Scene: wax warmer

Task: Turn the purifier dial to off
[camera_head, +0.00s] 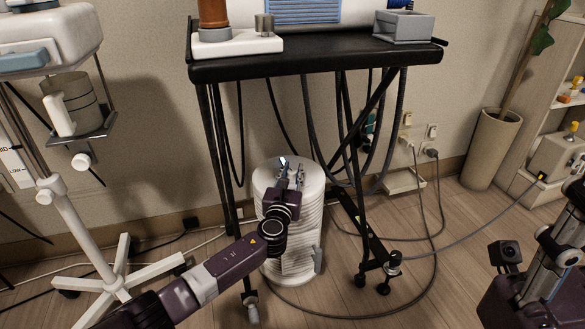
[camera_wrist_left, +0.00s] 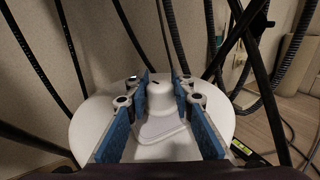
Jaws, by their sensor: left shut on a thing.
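The purifier (camera_head: 300,240) is a white ribbed cylinder standing upright on the floor under the black cart. Its round white top (camera_wrist_left: 220,112) fills the middle of the left wrist view. The dial (camera_wrist_left: 159,104) is a white knob with a small dark mark, rising from the middle of that top. My left gripper (camera_head: 290,171) reaches down over the top, and its blue-padded fingers (camera_wrist_left: 166,92) are shut on the dial from both sides. In the head view the gripper hides the dial. Part of my right arm shows at the lower right; its finger state is unclear.
The black cart (camera_head: 320,62) stands over the purifier, with its legs and hanging cables close around my left gripper. A white wheeled stand (camera_head: 75,225) is at the left. A plant pot (camera_head: 492,148) is at the right. Cables lie on the wooden floor.

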